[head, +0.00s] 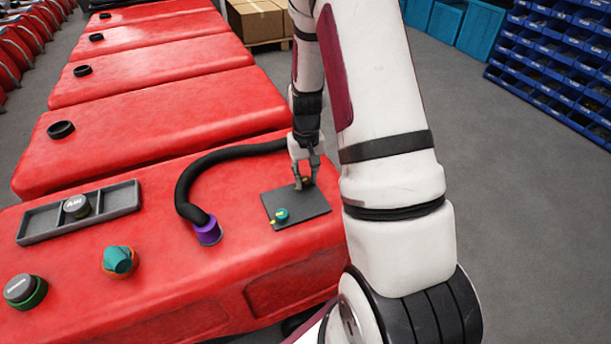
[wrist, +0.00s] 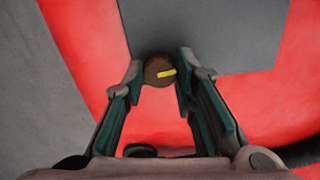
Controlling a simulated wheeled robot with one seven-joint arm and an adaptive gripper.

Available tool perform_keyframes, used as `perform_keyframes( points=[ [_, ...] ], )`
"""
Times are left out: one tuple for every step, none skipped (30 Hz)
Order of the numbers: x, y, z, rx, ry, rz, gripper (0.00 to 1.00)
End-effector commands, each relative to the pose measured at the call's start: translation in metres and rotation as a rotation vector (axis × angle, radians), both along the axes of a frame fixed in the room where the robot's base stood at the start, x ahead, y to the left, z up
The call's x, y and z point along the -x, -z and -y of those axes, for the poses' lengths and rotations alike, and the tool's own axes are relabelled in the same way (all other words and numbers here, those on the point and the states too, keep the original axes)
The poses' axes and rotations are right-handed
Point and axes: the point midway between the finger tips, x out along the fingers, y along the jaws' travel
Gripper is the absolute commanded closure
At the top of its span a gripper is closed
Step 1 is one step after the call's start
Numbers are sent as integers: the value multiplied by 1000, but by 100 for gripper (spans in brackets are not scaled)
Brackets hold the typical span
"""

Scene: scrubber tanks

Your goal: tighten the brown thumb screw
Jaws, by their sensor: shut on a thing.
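The brown thumb screw (wrist: 158,71) shows in the wrist view as a round brown head with a yellow mark, at the edge of a dark grey plate (wrist: 207,35). My gripper (wrist: 160,76) has a finger on each side of the screw head and is shut on it. In the head view my gripper (head: 304,184) points down at the back right part of the plate (head: 305,211). The fingers hide most of the screw there. A teal thumb screw (head: 282,214) with a yellow mark sits near the plate's front left corner.
On the red tank (head: 150,206) stand a black hose (head: 190,180) with a purple collar (head: 208,232), a teal cap (head: 118,260), a round grey cap (head: 20,288) and a grey divided tray (head: 112,199). More red tanks stand behind. Grey floor lies to the right.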

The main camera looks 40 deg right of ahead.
Motion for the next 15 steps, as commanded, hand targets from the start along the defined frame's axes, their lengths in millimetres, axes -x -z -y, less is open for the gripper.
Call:
perform_keyframes(
  points=[
    [-2,-2,1,3,23,4,100],
    [-2,-2,1,3,37,4,100],
    [-2,-2,1,2,54,4,100],
    [-2,-2,0,2,65,4,100],
    [-2,-2,0,2,76,4,100],
    [-2,-2,0,2,89,4,100],
    [-2,-2,0,3,97,5,100],
    [-2,-2,0,3,103,5,100],
    [-2,-2,1,3,110,5,100],
    [-2,-2,1,3,116,5,100],
    [-2,-2,1,3,120,5,100],
    [-2,-2,1,3,124,5,100],
    [-2,-2,1,3,127,5,100],
    [-2,-2,1,3,129,5,100],
    [-2,-2,1,3,130,5,100]
  ],
)
